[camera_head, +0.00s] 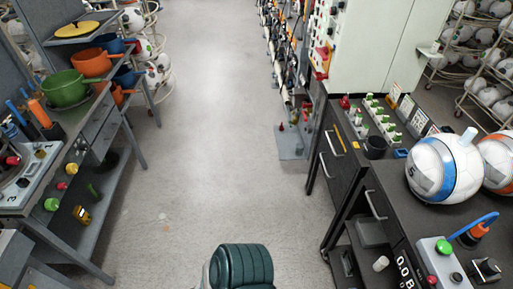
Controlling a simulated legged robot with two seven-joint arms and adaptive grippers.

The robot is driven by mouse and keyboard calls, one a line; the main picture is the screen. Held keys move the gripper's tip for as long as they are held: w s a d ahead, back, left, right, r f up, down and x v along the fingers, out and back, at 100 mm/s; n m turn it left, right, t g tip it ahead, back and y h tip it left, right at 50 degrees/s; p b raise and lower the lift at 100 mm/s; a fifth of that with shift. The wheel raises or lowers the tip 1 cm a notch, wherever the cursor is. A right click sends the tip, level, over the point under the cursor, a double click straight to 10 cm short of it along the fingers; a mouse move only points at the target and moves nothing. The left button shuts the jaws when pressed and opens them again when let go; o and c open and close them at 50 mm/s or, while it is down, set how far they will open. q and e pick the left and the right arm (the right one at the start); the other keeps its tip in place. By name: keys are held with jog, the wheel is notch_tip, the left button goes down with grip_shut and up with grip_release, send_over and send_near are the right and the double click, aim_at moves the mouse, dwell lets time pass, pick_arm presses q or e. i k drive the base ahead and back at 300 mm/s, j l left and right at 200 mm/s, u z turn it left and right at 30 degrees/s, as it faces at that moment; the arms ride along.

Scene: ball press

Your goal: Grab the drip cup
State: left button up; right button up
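A small black cup (375,147) stands upright on the dark workbench at the right, left of a white and blue ball. It is the most cup-like thing in view, but I cannot tell for sure that it is the drip cup. No gripper touches it. Neither my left gripper nor my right gripper shows in the head view.
The right workbench (404,176) carries white balls (433,164), bottles and a button box (440,262). Left shelves hold green (65,88) and orange (92,62) pots. The grey floor (215,150) between is open. A dark green rounded part sits at the bottom middle.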

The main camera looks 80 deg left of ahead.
aim_at(300, 146)
jog(key=u, duration=2.1)
jog(key=i+z, duration=0.1)
jog(key=z, duration=0.25)
jog(key=i+j+z, duration=0.1)
jog(key=z, duration=0.2)
jog(key=j+z, duration=0.2)
jog(key=z, duration=0.15)
jog(key=i, duration=0.05)
